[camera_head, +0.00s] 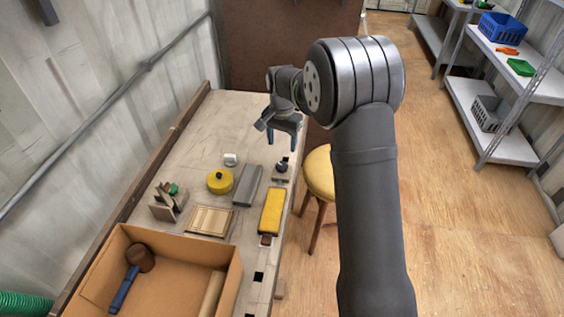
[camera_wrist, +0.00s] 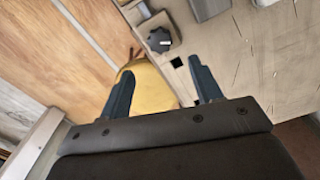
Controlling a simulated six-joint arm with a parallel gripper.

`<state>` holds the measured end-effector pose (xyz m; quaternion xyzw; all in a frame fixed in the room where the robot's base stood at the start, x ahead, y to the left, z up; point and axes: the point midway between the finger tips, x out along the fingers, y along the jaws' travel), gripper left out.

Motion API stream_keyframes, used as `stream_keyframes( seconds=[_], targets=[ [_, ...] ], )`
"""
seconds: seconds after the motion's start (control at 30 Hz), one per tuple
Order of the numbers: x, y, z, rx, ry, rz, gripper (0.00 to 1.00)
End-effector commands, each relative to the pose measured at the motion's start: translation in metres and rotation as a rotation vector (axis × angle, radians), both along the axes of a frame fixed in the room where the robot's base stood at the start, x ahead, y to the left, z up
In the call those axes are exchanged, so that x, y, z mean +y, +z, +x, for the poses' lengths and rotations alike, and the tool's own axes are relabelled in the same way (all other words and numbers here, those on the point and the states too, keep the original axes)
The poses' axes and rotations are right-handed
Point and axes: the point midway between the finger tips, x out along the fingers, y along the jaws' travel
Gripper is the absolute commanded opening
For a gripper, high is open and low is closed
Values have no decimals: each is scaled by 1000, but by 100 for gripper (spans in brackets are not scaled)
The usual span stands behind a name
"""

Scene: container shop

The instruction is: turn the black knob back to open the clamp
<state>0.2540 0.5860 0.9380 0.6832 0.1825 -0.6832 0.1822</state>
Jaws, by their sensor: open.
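The black knob (camera_wrist: 159,40) sits on top of a small grey clamp (camera_wrist: 152,20) at the bench's edge. In the head view the knob (camera_head: 283,162) and clamp (camera_head: 281,174) are on the bench's right side, near the yellow stool. My gripper (camera_head: 283,143) is above the bench, beyond and above the knob. In the wrist view its two blue-grey fingers (camera_wrist: 158,88) are spread apart with nothing between them, and the knob shows ahead of them, apart from both. I cannot tell how far the clamp is closed.
The bench (camera_head: 212,128) also holds a grey block (camera_head: 247,185), a yellow block (camera_head: 271,210), a yellow round tin (camera_head: 220,181) and a slatted wooden piece (camera_head: 210,220). A cardboard box (camera_head: 225,278) with a mallet (camera_head: 134,268) is at the near end. A yellow stool (camera_head: 319,172) stands beside the bench.

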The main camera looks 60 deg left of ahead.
Motion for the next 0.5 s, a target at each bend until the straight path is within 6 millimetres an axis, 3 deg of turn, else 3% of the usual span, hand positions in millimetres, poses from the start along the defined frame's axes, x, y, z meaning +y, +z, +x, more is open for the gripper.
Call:
stream_keyframes(
  seconds=[0.2,0.5],
  targets=[
    [-1,-49,0,2,1,-3,59],
    [-1,-89,0,0,1,-2,59]
  ],
)
